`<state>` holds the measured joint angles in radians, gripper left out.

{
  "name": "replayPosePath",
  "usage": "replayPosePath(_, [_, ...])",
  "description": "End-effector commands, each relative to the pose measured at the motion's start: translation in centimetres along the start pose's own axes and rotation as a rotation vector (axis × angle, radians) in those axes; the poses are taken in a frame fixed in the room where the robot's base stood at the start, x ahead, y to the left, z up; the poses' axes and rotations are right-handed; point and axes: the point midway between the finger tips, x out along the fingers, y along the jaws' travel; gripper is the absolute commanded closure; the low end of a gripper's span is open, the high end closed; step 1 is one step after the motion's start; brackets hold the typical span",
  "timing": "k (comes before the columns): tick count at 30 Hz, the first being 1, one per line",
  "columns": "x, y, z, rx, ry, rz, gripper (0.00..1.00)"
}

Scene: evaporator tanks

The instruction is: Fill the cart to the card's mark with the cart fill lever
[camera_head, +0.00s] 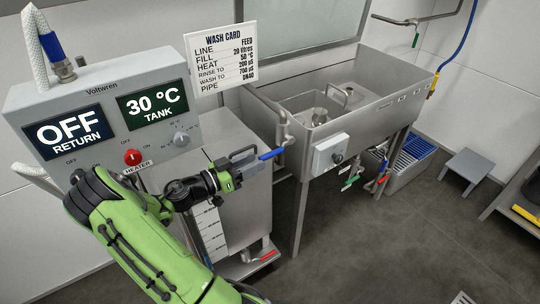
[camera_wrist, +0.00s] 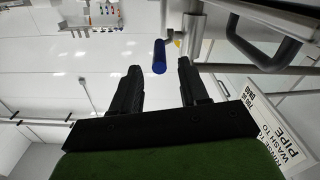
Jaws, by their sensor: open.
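The blue-handled lever (camera_head: 271,154), seemingly the cart fill lever, sits on a pipe (camera_head: 284,128) above the steel cart (camera_head: 245,205). In the wrist view the blue handle (camera_wrist: 159,56) shows just beyond and between the fingertips, apart from them. My gripper (camera_head: 253,157) is open and empty, left of the handle; its two dark fingers (camera_wrist: 159,70) show in the wrist view. The wash card (camera_head: 221,56) reads "FILL 20 litres". A white marked scale (camera_head: 210,228) runs down the cart's front, partly behind my arm; its level is unreadable.
A control box (camera_head: 100,115) shows OFF RETURN and 30 °C TANK, with a red heater knob (camera_head: 132,157). A steel sink (camera_head: 335,95) stands right of the cart. A red-handled valve (camera_head: 268,255) is low on the cart.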

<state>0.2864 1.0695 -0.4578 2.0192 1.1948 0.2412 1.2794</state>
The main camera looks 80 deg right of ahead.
Motion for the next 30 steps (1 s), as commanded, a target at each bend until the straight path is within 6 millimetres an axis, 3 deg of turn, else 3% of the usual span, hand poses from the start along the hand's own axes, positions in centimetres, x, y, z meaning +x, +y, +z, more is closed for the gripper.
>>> replayPosePath(3, [3.1, 0.1, 0.1, 0.003, -0.001, 0.005, 0.56])
replayPosePath(9, [6.4, 0.0, 0.1, 0.002, -0.001, 0.001, 0.56])
replayPosePath(19, [7.0, 0.0, 0.0, 0.0, -0.001, -0.001, 0.56])
replayPosePath(27, [7.0, 0.0, 0.0, 0.0, -0.001, -0.001, 0.97])
replayPosePath(30, [7.0, 0.0, 0.0, 0.0, -0.001, -0.001, 1.0])
